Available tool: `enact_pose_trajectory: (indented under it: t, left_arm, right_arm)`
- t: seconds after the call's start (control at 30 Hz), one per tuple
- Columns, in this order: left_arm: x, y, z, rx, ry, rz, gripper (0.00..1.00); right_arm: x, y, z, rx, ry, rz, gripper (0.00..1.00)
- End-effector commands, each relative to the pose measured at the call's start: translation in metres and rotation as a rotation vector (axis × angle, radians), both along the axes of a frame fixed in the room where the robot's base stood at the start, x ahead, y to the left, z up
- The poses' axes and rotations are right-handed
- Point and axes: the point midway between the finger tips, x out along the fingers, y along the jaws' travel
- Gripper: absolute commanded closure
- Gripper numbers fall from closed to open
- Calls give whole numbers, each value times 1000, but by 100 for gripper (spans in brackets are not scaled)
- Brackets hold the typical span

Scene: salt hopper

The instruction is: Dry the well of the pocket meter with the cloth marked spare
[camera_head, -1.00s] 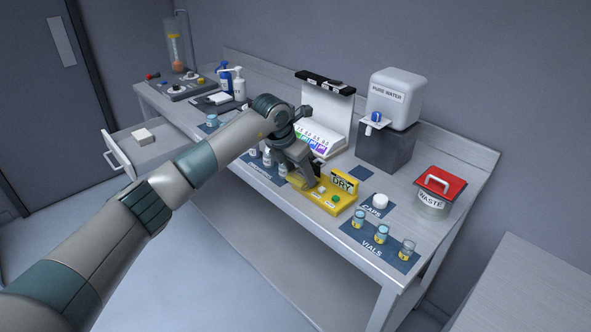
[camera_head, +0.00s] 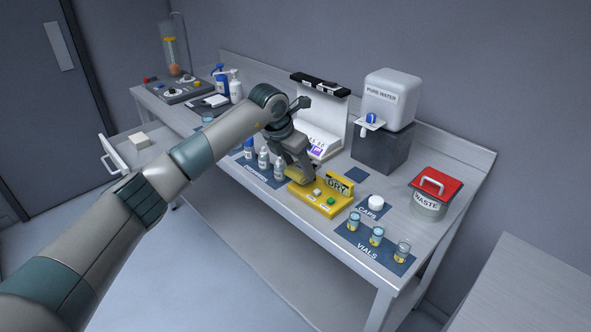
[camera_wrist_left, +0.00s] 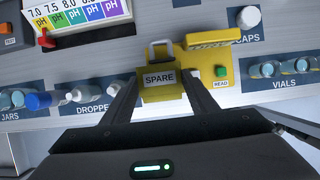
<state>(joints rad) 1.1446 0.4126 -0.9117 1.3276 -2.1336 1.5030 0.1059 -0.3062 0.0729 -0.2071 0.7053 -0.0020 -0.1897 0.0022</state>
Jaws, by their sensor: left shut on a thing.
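The yellow pocket meter (camera_head: 325,205) lies on the bench with a raised display reading DRY (camera_head: 338,187) and a green button (camera_head: 331,201). It also shows in the left wrist view (camera_wrist_left: 205,68). My left gripper (camera_head: 302,179) is over the meter's left end. In the left wrist view, my left gripper (camera_wrist_left: 160,94) is shut on the yellow cloth marked SPARE (camera_wrist_left: 160,80). The cloth is label side towards the camera and overlaps the meter's left end. It hides part of the meter there, and I cannot tell whether it touches the well. My right gripper is not in view.
Dropper bottles (camera_head: 263,161) stand left of the meter; a pH chart stand (camera_head: 322,110) is behind. A white cap (camera_head: 376,203), several vials (camera_head: 376,236) and a red-lidded waste bin (camera_head: 432,195) are to the right. A pure water tank (camera_head: 391,98) stands at the back.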

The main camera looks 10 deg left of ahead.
Motion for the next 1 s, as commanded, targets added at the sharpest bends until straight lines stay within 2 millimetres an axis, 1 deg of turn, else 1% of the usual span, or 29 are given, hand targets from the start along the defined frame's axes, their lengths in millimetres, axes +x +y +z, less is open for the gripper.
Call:
enact_pose_trajectory:
  t: [0.03, 0.2, 0.33, 1.0]
  left_arm:
    - [0, 0, 4, 1, -2, -1, 67]
    - [0, 0, 20, 0, 0, -1, 67]
    - [0, 0, 27, 1, 0, -2, 67]
    - [-1, 0, 28, 0, 0, -9, 67]
  right_arm:
    - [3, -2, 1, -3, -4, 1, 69]
    - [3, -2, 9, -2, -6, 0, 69]
    - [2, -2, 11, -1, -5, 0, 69]
    - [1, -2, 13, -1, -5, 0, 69]
